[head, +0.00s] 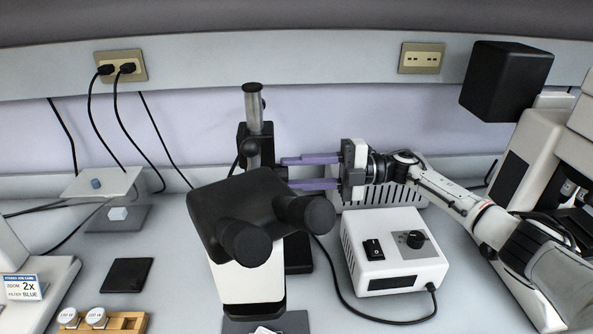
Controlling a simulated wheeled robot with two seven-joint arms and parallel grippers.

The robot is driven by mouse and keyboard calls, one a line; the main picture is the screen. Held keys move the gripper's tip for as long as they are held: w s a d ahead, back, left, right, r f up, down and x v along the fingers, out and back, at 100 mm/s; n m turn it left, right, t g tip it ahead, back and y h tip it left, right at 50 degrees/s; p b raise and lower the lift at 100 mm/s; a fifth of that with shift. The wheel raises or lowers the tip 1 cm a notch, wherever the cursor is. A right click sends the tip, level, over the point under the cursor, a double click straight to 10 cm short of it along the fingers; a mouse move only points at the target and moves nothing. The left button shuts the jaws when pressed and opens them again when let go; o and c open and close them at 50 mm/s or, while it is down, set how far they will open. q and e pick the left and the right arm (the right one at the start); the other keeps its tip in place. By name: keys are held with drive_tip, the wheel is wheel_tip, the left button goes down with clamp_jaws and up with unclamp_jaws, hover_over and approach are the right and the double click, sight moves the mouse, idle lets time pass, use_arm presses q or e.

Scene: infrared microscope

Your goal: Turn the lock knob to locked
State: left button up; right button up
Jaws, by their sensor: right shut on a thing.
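A stereo microscope (243,213) with a dark head and two eyepieces stands in the middle, in front of a metal post (254,106). A black clamp block (255,140) sits on the post. My right gripper (284,173) comes in from the right behind the microscope head. Its two purple fingers point left, and their tips are at the right side of the clamp block. They are shut on what appears to be the lock knob, a small dark part between the tips. The knob's setting cannot be read. My left gripper is not in view.
A white control box (393,253) with a switch and a dial stands below my right arm, its cable running across the bench. A large white instrument (515,165) is at the right. A black pad (127,275) and a wooden holder (127,321) lie at the left.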

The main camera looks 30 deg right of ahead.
idle(0.4)
drive_tip(key=o, duration=1)
drive_tip(key=shift+o, duration=0.2)
drive_tip(key=b+v, duration=0.2)
drive_tip(key=v, duration=0.8)
drive_tip(key=shift+d, duration=0.2)
drive_tip(key=shift+s, duration=0.15)
